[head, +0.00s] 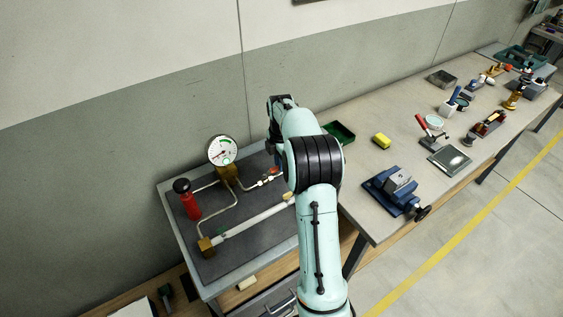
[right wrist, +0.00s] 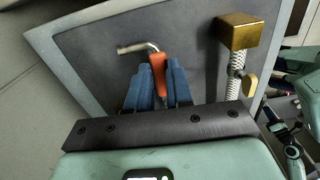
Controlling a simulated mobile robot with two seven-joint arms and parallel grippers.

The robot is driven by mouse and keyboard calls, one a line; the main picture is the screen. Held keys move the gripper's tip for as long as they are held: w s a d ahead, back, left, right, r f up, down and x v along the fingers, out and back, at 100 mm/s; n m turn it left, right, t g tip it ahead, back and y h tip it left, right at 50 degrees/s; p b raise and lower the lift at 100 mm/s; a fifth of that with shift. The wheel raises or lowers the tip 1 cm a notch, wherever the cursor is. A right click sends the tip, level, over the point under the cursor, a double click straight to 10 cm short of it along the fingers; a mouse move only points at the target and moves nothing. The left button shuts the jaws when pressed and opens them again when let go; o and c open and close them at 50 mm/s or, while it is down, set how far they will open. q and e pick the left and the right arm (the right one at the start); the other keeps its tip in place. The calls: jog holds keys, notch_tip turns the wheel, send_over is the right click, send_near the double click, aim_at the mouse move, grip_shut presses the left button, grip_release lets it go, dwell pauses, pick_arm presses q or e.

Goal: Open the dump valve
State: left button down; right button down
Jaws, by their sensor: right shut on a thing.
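In the right wrist view, my right gripper (right wrist: 163,88) has its blue fingers closed around an orange-red lever handle (right wrist: 158,72). A short bent metal pipe (right wrist: 138,48) runs left from the handle's top. A brass block (right wrist: 240,30) with a pale ribbed tube and a small brass lever (right wrist: 249,85) stands to the right, apart from the fingers. In the head view my right arm hides the fingertips. A red-handled valve (head: 273,171) shows just left of the arm; I cannot tell if it is the held one. My left gripper is in neither view.
A blue vise (head: 393,190), yellow block (head: 381,141) and green bin (head: 340,132) stand on the bench to the right.

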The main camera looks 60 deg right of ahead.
jog(key=shift+w+d+n, duration=0.1)
jog(key=shift+w+n, duration=0.05)
jog(key=shift+n, duration=0.15)
dwell(0.4)
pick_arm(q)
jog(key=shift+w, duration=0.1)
pick_arm(e)
jog(key=c, duration=1)
grip_release()
jog(key=shift+r, duration=0.1)
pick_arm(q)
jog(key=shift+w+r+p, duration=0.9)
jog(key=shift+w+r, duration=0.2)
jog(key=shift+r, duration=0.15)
pick_arm(e)
notch_tip(320, 180, up, 13)
jog(key=shift+r, duration=0.1)
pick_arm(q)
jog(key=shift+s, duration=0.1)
